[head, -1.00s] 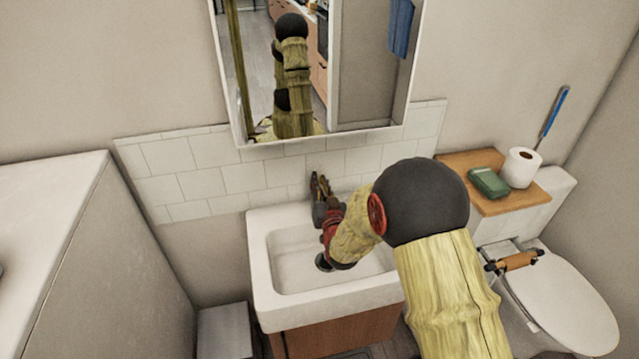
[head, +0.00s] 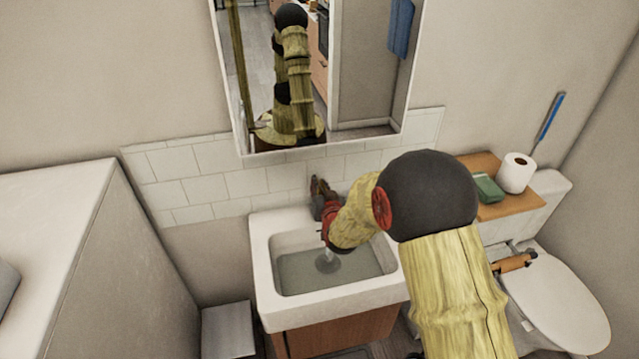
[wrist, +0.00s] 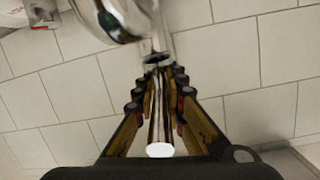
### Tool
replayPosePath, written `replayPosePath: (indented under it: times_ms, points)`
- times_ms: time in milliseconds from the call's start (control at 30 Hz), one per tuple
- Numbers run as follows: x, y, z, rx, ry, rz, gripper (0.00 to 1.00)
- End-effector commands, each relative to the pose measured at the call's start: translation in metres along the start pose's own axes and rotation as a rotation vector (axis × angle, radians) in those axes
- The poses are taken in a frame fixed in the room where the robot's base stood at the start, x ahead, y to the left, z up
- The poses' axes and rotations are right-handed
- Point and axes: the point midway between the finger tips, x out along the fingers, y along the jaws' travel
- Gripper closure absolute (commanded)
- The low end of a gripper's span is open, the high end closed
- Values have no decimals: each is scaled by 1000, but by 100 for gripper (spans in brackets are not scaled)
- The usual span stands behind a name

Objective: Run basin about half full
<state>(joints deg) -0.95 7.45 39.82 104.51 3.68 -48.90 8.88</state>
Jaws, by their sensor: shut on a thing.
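The white basin (head: 263,262) stands against the tiled wall, below the mirror. Greyish water (head: 345,277) covers its floor and reaches part way up the inner walls; the exact depth is hard to tell. A pale stream (head: 327,257) falls into the water below the tap. The tap (head: 316,207) at the back of the basin is partly hidden by my arm. My gripper (head: 323,190) is at the top of the tap. In the wrist view my gripper (wrist: 159,78) is shut on the chrome tap lever (wrist: 155,115), which lies between its fingers.
A toilet (head: 556,290) stands to the right, with a wooden shelf (head: 500,208) holding a green item (head: 487,188) and a paper roll (head: 517,172). A white counter (head: 60,230) is at the left. The mirror (head: 360,80) hangs above.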

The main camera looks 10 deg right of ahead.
Motion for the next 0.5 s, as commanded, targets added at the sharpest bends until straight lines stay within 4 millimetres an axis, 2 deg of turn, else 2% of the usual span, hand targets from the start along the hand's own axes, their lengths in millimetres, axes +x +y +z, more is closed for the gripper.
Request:
replayPosePath:
  times_ms: [167,200,500]
  points:
    - [0,0,0,0,2,0,100]
    - [0,0,0,0,2,0,87]
    - [0,0,0,0,2,0,70]
